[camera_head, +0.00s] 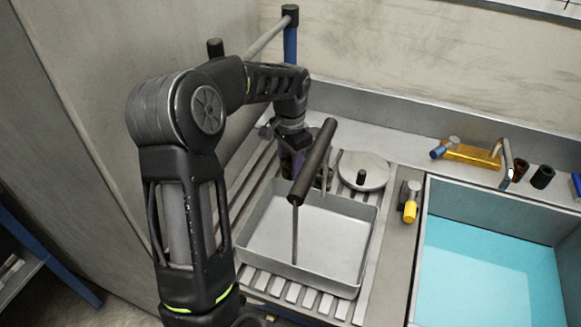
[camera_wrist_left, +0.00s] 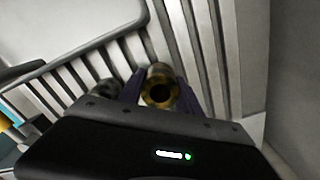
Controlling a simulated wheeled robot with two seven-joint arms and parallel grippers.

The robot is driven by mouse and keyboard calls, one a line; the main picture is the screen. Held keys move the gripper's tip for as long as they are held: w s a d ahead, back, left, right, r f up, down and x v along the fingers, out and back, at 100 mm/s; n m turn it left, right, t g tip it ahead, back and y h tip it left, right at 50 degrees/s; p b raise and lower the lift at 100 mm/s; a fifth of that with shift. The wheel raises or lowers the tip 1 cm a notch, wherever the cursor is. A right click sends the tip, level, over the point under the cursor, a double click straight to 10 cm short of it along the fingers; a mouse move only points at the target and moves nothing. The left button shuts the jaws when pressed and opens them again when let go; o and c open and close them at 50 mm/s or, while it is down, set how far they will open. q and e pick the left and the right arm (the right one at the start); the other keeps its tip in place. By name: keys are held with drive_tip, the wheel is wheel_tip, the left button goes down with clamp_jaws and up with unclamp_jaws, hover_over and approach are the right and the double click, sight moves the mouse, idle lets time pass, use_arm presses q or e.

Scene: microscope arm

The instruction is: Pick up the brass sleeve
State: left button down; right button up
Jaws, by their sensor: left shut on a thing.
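The brass sleeve (camera_wrist_left: 160,90) shows end-on in the left wrist view as a short gold tube with a dark bore. My left gripper (camera_wrist_left: 162,88) is shut on it, with one finger on each side. In the head view my left gripper (camera_head: 292,162) points down at the back left of the slatted rack; the sleeve cannot be made out clearly there. My right gripper is not in view.
A shallow metal tray (camera_head: 262,212) sits on the slatted rack (camera_head: 283,291). A dark-handled rod (camera_head: 314,162) leans over it, close to my gripper. A round lid (camera_head: 372,177) lies behind. A blue-filled sink (camera_head: 564,228) is at right.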

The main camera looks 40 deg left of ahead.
sight(290, 159)
use_arm(q)
wheel_tip(290, 159, up, 9)
drive_tip(key=shift+r+b, duration=0.2)
drive_tip(key=shift+b, duration=0.45)
drive_tip(key=shift+f, duration=0.1)
